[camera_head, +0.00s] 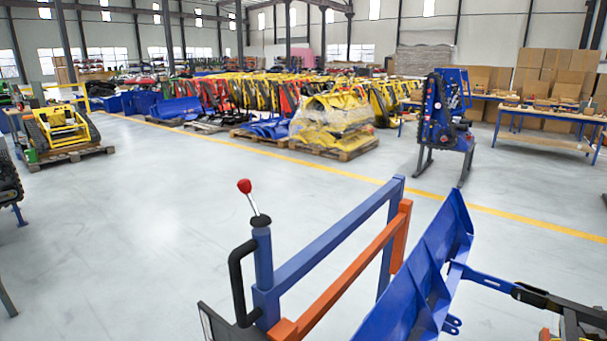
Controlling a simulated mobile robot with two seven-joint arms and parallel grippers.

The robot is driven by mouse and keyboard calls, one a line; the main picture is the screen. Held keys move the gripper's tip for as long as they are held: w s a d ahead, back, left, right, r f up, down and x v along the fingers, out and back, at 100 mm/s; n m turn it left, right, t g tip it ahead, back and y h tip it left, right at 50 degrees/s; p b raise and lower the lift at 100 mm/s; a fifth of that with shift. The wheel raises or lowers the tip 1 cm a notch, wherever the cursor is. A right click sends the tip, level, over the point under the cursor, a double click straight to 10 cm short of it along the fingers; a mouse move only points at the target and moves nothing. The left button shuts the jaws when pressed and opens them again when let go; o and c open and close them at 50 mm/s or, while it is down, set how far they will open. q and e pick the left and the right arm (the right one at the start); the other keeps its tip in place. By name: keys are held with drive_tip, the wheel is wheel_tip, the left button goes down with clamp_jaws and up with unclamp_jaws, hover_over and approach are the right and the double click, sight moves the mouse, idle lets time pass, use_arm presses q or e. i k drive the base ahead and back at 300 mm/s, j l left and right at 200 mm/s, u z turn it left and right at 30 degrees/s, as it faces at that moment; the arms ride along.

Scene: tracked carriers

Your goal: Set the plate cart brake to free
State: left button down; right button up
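The plate cart stands close in front of me at the bottom middle, with a blue frame (335,238) and an orange rail (355,272). The brake lever (252,200) rises from the top of its near blue post (263,262). It has a red ball knob (244,186) on a thin metal rod with a black boot at the foot. The lever leans up and to the left. A black loop handle (236,285) is fixed to the left side of the post. No marking for the brake's positions can be made out. Neither of my grippers shows in the view.
A large blue plate (425,270) stands tilted at the cart's right side. Blue and black machine parts (540,295) fill the lower right. A blue stand with a track unit (440,120) is farther back. The grey floor (130,240) left of the cart is clear.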

sight(244, 186)
drive_tip(key=i+j+z, duration=0.1)
drive_tip(key=j, duration=0.2)
drive_tip(key=i+j, duration=0.2)
drive_tip(key=j, duration=0.15)
drive_tip(key=i+j+z, duration=0.15)
drive_tip(key=j, duration=0.2)
drive_tip(key=i+j+z, duration=0.15)
drive_tip(key=j+z, duration=0.2)
